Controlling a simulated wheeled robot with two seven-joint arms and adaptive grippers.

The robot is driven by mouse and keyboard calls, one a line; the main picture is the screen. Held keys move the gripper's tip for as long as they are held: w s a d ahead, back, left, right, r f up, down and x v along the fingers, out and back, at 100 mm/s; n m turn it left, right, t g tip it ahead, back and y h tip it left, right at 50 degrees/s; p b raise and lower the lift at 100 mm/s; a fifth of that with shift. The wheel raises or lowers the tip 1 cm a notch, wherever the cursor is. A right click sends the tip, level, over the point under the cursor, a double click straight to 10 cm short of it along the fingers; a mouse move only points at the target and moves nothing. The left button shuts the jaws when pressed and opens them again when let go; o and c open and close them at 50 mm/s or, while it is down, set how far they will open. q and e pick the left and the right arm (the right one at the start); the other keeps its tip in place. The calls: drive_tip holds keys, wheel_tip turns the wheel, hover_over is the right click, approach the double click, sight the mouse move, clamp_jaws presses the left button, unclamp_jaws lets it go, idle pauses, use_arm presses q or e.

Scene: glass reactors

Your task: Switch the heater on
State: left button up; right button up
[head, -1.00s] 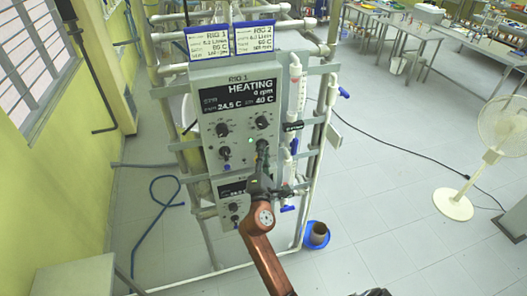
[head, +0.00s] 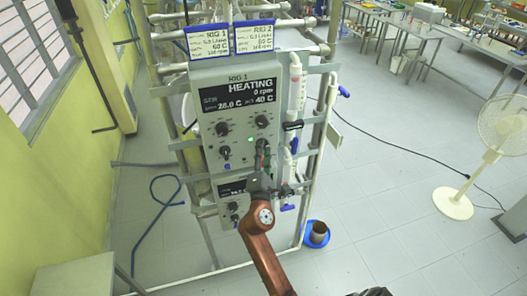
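The grey heater control box (head: 239,125) of rig 1 is mounted on the pipe frame. Its dark display (head: 239,95) reads "RIG 1", "HEATING", 0 rpm, about 26 C and a set value of 40 C. A small green light shows near my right gripper (head: 261,158), which is in front of the lower right of the box. Its fingers are seen from behind and I cannot tell whether they are open or touching the panel. My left gripper is not in view.
A second panel (head: 229,190) sits below, partly hidden by my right arm. White valves and pipes (head: 294,95) run along the right of the box. A blue dish with a brown pot (head: 317,233) is on the floor. A white fan (head: 487,150) stands at the right.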

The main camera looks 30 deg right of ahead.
drive_tip(key=s+a+f+n+t+y+b, duration=0.1)
drive_tip(key=s+f+n+t+y+b, duration=0.2)
drive_tip(key=n, duration=0.5)
drive_tip(key=s+a+f+n+t+y+b, duration=0.1)
drive_tip(key=s+n+t+y, duration=0.15)
drive_tip(key=s+n, duration=0.45)
drive_tip(key=w+d+f+m+g+b, duration=0.1)
drive_tip(key=w+d+f+m+g, duration=0.1)
drive_tip(key=f, duration=1.3)
drive_tip(key=w+d+f+m+g+y+b, duration=0.1)
drive_tip(key=w+d+f+m+g, duration=0.2)
drive_tip(key=f, duration=1.1)
drive_tip(key=shift+w+f+m+g, duration=0.35)
drive_tip(key=shift+w+m+g, duration=0.05)
drive_tip(key=shift+m+g, duration=0.5)
